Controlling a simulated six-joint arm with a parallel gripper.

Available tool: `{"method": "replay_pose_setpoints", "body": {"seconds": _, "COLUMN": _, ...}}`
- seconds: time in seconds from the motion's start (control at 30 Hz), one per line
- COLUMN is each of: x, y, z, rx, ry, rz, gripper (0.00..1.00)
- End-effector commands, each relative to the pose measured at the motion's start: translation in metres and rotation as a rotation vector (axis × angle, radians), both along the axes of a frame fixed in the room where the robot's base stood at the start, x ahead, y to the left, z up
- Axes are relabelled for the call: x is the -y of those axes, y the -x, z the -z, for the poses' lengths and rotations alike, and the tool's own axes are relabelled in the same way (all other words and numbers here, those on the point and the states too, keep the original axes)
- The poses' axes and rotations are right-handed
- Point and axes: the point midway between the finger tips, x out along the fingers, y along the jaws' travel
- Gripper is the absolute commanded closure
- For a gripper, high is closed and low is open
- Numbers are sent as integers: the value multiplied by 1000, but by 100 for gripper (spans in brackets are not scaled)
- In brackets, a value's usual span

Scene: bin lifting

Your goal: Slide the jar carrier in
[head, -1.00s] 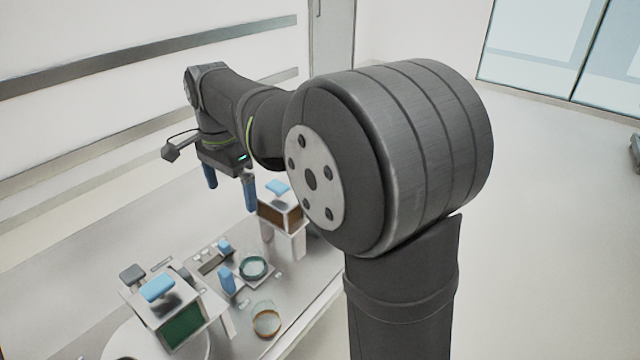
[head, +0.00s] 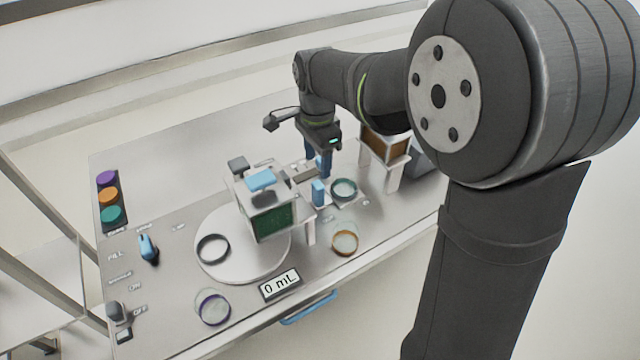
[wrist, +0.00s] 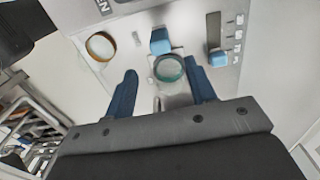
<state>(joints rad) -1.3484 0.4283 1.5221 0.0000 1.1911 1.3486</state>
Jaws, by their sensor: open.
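The jar carrier (head: 356,200) is a small grey plate on the table, holding a glass jar with a teal ring (head: 344,189). An upright blue tab (head: 318,192) stands at its left. In the wrist view the teal-ringed jar (wrist: 169,68) shows beyond and between my fingers, with the blue tab (wrist: 160,40) past it. My gripper (head: 318,170) is open with two dark blue fingers, just behind the jar in the head view. In the wrist view my gripper (wrist: 161,78) holds nothing. Whether a finger touches the carrier, I cannot tell.
A station with a green panel (head: 273,224) and blue top stands over a white turntable (head: 212,272). A brown-panelled station (head: 385,146) is at right. An amber-ringed jar (head: 344,242) and purple-ringed jar (head: 213,308) stand near the front. A display (head: 280,285) reads 0 mL.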

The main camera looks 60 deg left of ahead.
Motion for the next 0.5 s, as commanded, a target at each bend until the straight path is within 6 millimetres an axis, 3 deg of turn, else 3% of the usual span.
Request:
{"method": "replay_pose_setpoints", "body": {"seconds": 0.3, "x": 1, "y": 0, "z": 66, "rx": -1, "ry": 5, "rz": 0, "gripper": 49}}
{"method": "replay_pose_setpoints", "body": {"seconds": 0.5, "x": 0, "y": 0, "z": 87, "rx": 0, "ry": 2, "rz": 0, "gripper": 49}}
